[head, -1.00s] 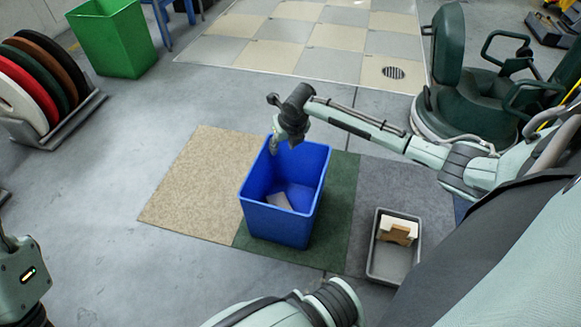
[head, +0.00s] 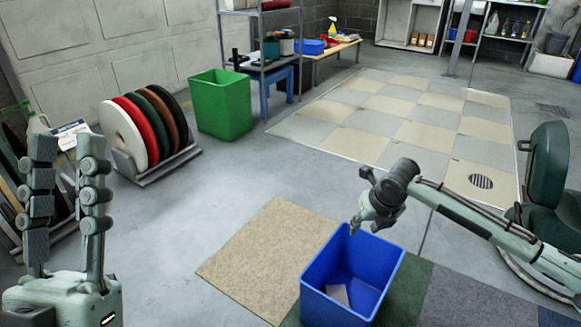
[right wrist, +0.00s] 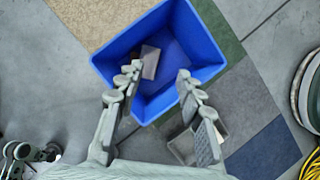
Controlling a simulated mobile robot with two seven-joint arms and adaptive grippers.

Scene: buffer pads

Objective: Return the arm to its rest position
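My right arm reaches in from the right in the head view. My right gripper (head: 362,220) hangs over the far rim of the blue bin (head: 318,300). In the right wrist view, the right gripper (right wrist: 158,74) has its fingers spread with nothing between them, above the bin (right wrist: 120,75). A small pale grey block (head: 338,294) lies on the bin's floor; it also shows in the right wrist view (right wrist: 150,62). My left gripper (head: 66,150) stands upright at the left edge of the head view, fingers apart and empty.
The bin stands on floor mats, with a beige mat (head: 250,260) beside it. A rack of coloured discs (head: 145,130) and a green bin (head: 220,105) stand behind. A grey tray (right wrist: 183,147) sits near the bin.

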